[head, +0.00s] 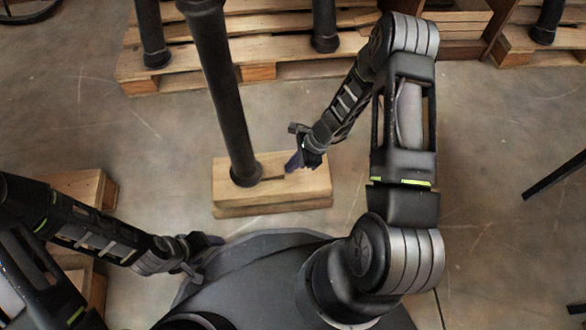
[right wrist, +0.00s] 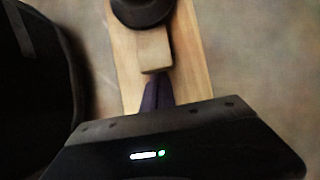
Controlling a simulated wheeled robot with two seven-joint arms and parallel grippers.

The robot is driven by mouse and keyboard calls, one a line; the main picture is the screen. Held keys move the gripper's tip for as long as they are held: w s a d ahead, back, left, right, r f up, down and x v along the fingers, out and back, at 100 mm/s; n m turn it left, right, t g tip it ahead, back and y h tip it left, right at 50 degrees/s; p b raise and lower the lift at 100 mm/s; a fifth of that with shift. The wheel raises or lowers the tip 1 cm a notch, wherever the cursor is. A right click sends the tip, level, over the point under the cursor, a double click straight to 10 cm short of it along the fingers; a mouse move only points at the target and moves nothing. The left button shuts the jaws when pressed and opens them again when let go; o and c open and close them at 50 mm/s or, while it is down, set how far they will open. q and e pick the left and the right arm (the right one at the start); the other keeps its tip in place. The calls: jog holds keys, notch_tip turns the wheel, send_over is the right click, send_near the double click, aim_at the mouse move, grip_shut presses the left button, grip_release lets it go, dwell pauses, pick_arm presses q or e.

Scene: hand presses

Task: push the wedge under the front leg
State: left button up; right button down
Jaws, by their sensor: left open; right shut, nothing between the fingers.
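The front leg (head: 226,100) is a dark round post standing on a wooden block (head: 300,196). Its round foot (right wrist: 143,12) shows at the top of the right wrist view. The pale wooden wedge (right wrist: 154,48) lies on the block between that foot and my right fingers, its far end right at the foot. I cannot tell how far it reaches under. My right gripper (head: 292,163) is shut and empty, low over the block; its fingertips (right wrist: 157,88) are at or very near the wedge's near end. My left gripper (head: 205,252) is open and empty, away from the block at lower left.
Wooden pallets (head: 190,78) with other dark legs stand behind the block. Another wooden stack (head: 88,187) is at the left, near my left arm. Bare concrete floor (head: 480,170) is free to the right of the block.

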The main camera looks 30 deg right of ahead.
jog(key=shift+w+a+r, duration=0.1)
jog(key=shift+a, duration=0.4)
jog(key=shift+w+a, duration=0.25)
jog(key=shift+a, duration=0.5)
jog(key=shift+d, duration=0.15)
jog(key=shift+s+d, duration=0.25)
jog(key=shift+d, duration=0.55)
jog(key=shift+s+d, duration=0.25)
jog(key=shift+d, duration=0.55)
jog(key=w+a+p+v, duration=0.1)
jog(key=p+v, duration=0.5)
jog(key=v, duration=0.1)
jog(key=shift+s+r, duration=0.3)
